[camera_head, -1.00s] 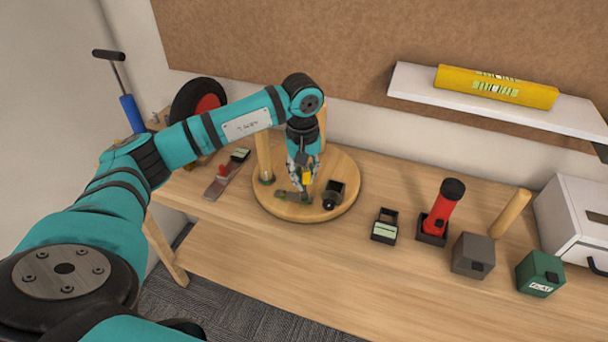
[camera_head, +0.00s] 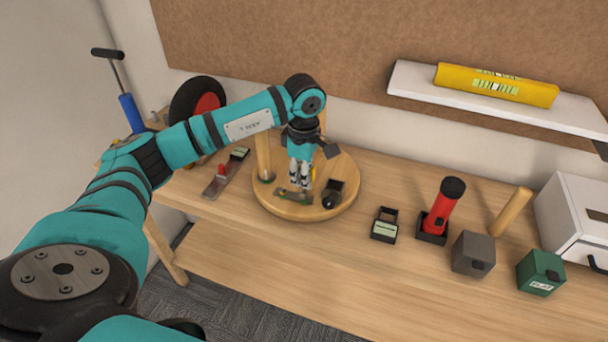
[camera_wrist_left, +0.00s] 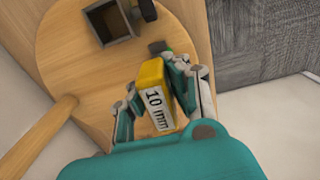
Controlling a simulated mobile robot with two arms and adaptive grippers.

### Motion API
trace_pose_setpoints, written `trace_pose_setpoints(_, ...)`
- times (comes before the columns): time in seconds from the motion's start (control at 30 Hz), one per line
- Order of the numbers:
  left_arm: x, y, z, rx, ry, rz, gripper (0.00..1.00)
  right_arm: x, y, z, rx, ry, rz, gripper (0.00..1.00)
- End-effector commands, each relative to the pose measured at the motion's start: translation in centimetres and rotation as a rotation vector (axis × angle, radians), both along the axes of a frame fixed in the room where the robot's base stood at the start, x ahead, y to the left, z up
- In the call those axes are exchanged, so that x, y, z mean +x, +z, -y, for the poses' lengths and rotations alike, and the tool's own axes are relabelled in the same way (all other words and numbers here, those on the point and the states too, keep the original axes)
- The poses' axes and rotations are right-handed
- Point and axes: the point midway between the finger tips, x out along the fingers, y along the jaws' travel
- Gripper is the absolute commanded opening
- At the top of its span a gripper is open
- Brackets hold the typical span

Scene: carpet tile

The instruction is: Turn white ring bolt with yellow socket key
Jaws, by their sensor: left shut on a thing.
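My left gripper (camera_head: 300,182) points down over the round wooden board (camera_head: 343,205) on the bench. In the left wrist view my left gripper (camera_wrist_left: 160,92) is shut on the yellow socket key (camera_wrist_left: 157,88), a block with a white label reading "10 mm". In the head view only a sliver of yellow shows beside the fingers. The key's lower end and what lies under it are hidden, so I cannot tell whether it touches anything. I cannot make out the white ring bolt. My right gripper is not in view.
A dark open box (camera_head: 334,192) stands on the board right of the gripper, and a wooden post (camera_head: 264,160) on its left. Further right are a red torch (camera_head: 441,210), a grey box (camera_head: 472,255) and a green box (camera_head: 540,272). The front bench top is clear.

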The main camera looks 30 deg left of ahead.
Motion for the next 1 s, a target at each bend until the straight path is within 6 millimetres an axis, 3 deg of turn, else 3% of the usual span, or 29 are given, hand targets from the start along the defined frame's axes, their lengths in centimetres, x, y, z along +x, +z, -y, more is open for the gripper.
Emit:
trace_pose_setpoints(0.47, 0.0, 0.1, 0.0, 0.0, -0.102, 0.002, 0.0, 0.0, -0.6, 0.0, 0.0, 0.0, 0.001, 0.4)
trace_pose_setpoints(1.0, 0.0, 4.0, 0.0, 0.0, -0.102, 0.002, 0.0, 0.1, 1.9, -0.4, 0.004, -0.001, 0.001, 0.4)
